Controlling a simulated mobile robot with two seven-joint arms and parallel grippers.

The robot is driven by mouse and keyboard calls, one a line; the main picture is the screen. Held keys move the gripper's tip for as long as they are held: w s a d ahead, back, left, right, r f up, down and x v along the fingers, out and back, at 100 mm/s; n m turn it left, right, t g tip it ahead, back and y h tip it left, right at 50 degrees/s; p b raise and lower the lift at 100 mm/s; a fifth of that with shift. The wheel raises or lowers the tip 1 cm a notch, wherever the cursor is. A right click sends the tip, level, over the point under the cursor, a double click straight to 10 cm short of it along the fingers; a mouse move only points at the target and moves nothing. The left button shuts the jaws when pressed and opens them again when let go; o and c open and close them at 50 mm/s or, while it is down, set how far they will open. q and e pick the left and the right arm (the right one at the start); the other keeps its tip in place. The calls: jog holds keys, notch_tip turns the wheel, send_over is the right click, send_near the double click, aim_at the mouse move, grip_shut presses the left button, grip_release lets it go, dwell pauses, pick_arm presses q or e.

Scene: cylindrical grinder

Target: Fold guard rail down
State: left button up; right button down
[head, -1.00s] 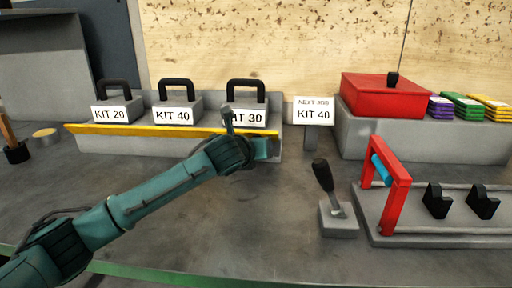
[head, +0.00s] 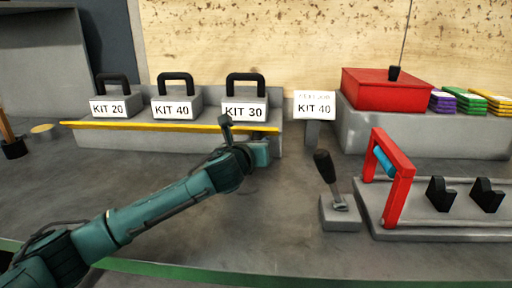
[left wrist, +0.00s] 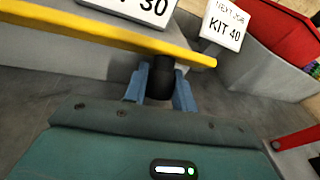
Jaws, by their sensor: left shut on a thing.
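The yellow guard rail (head: 150,125) runs level along the front of the grey kit shelf, just below the kit labels. It also crosses the left wrist view (left wrist: 95,32) diagonally. My left gripper (head: 262,147) is at the rail's right end, below it. In the left wrist view its two blue fingers (left wrist: 160,80) are shut on a black grip (left wrist: 160,88) just under the rail. The grip is hidden behind the gripper in the head view. My right gripper is not in view.
Kits 20 (head: 108,108), 40 (head: 175,110) and 30 (head: 244,112) sit behind the rail. A sign (head: 314,106) reads KIT 40. A black-handled lever (head: 329,178) and red frame (head: 399,185) stand right. A red box (head: 385,92) is behind them.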

pick_arm(q)
jog(key=o, duration=1)
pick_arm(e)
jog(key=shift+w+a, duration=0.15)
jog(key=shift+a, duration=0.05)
pick_arm(q)
jog(key=p+v, duration=0.1)
jog(key=v, duration=0.7)
jog(key=p+v, duration=0.1)
jog(key=v, duration=0.4)
jog(key=shift+f+p, duration=0.25)
jog(key=shift+p, duration=0.05)
jog(key=shift+s, duration=0.1)
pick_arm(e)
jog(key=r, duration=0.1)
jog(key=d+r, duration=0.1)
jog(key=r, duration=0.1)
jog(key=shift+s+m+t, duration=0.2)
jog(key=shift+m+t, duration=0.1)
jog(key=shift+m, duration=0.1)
